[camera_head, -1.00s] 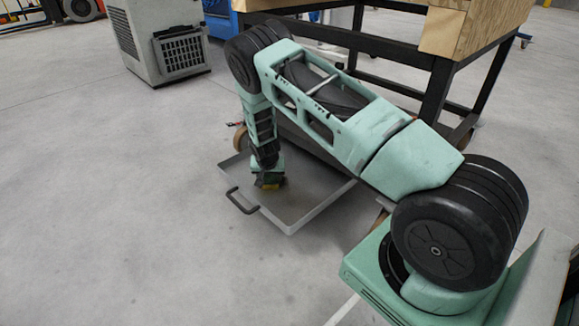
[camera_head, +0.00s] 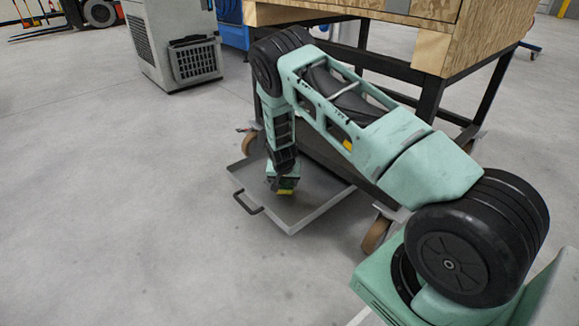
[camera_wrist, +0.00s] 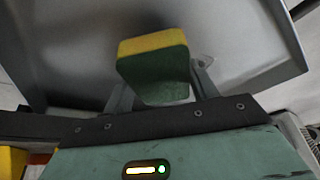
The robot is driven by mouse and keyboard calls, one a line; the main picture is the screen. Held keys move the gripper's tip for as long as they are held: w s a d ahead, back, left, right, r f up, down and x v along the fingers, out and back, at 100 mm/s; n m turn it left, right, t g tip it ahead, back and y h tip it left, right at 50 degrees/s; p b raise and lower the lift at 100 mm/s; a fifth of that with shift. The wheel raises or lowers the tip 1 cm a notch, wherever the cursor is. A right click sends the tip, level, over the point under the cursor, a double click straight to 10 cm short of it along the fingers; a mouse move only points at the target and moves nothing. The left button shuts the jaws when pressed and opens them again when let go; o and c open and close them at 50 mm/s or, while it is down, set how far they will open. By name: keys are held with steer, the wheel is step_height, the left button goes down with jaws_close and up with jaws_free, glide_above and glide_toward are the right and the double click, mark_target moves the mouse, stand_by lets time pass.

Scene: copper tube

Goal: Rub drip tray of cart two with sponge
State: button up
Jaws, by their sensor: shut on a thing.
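The drip tray (camera_head: 322,210) is a shallow grey tray with a dark handle (camera_head: 248,203), lying low at the cart's foot. It also fills much of the wrist view (camera_wrist: 85,60). My gripper (camera_head: 283,188) points down over the tray, near its handle side. It is shut on a yellow and green sponge (camera_wrist: 155,68), which sits between the two fingers in the wrist view. In the head view the sponge (camera_head: 285,192) shows as a small yellow patch at the tray. I cannot tell whether it touches the tray floor.
The cart (camera_head: 432,100) has a black frame, a wooden box on top and brown casters (camera_head: 376,235); its frame stands close behind my arm. A grey machine (camera_head: 176,45) stands at the back left. The floor (camera_head: 120,210) to the left is clear.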

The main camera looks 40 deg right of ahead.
steer(key=shift+r+p, duration=1.4)
steer(key=shift+r, duration=0.8)
